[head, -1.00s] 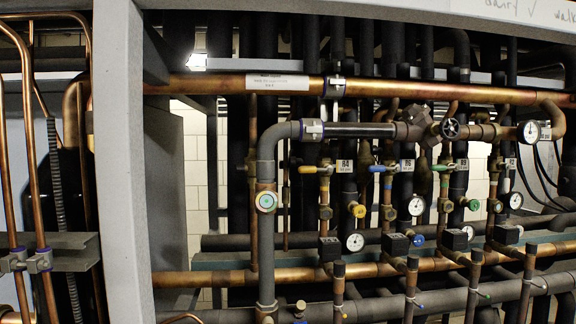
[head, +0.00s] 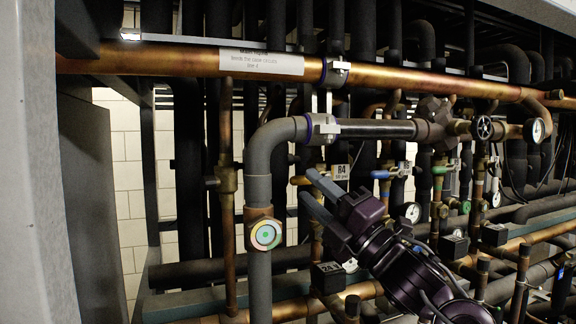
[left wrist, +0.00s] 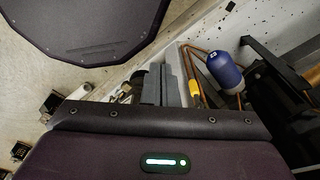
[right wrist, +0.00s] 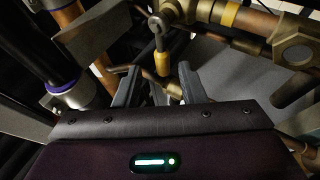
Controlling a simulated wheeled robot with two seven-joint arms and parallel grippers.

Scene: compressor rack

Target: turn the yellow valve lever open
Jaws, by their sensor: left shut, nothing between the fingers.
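I cannot tell whether the fingers touch the lever. My left gripper (left wrist: 168,68) is shut and empty, seen only in the left wrist view, away from the lever.
A copper pipe (head: 190,62) crosses above. A blue-handled valve (head: 381,174) and gauges sit to the right. A blue cylinder (left wrist: 225,72) is near my left gripper.

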